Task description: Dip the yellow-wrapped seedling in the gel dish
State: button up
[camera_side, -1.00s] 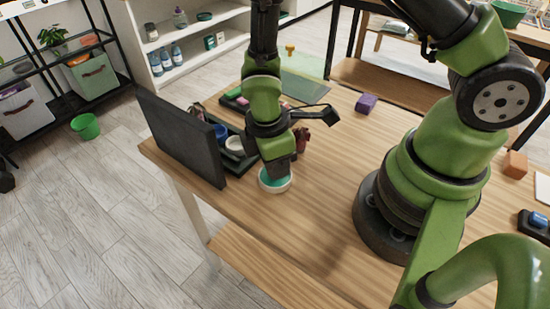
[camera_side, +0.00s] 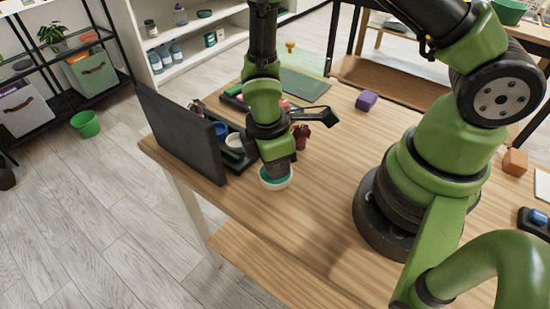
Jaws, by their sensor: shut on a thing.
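The gel dish (camera_side: 275,183) is a small round white dish with green gel, standing on the wooden table near its front left edge. My gripper (camera_side: 278,168) points down directly over the dish, its tip at or just above the gel. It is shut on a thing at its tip. The yellow-wrapped seedling cannot be made out; the gripper body hides whatever is between the fingers. I cannot tell whether anything touches the gel.
A dark upright panel (camera_side: 182,135) and a tray with a blue cup (camera_side: 220,130) and a white cup (camera_side: 234,141) stand left of my gripper. A dark red object (camera_side: 302,138) is close behind it. A purple block (camera_side: 366,100) is farther right. The table's front middle is clear.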

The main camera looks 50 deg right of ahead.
jog(key=shift+r, duration=0.15)
jog(key=shift+r, duration=2.85)
